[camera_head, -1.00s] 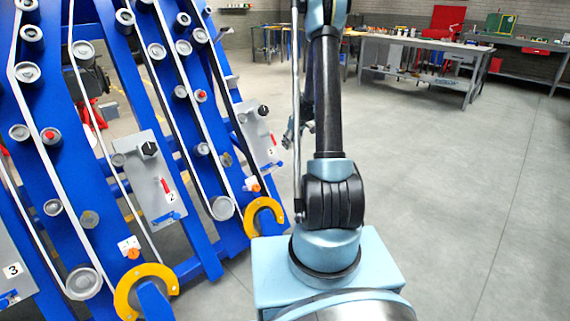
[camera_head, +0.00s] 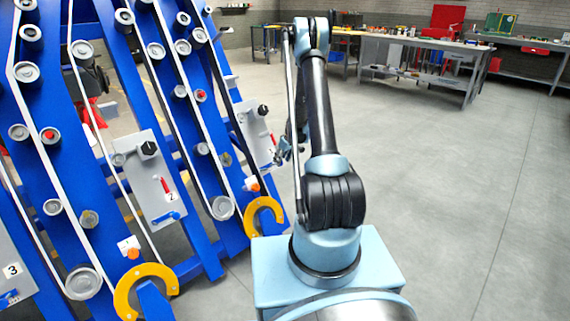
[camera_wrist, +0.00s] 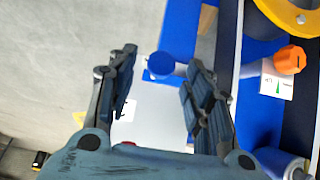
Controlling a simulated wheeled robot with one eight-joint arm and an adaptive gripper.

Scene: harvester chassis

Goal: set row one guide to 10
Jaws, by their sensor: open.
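The row one panel (camera_head: 254,124) is a pale plate at the right end of the blue frame, partly hidden by my gripper (camera_head: 284,152). In the wrist view my gripper (camera_wrist: 160,62) is open and empty. A blue round-ended handle (camera_wrist: 160,66) shows between and beyond its fingers, close to the right finger; contact cannot be told. The pale plate (camera_wrist: 155,115) lies behind it. An orange knob (camera_wrist: 290,59) with a white scale card (camera_wrist: 276,84) is to the right, apart from the fingers; in the head view the orange knob (camera_head: 253,185) sits above a yellow hook. The scale reading is too small to tell.
The yellow hook (camera_head: 264,212) and blue frame (camera_head: 232,232) stand left of my arm. The row two panel (camera_head: 152,175) and row three panel (camera_head: 12,265) are farther left. Workbenches (camera_head: 415,70) stand at the back. The floor on the right is clear.

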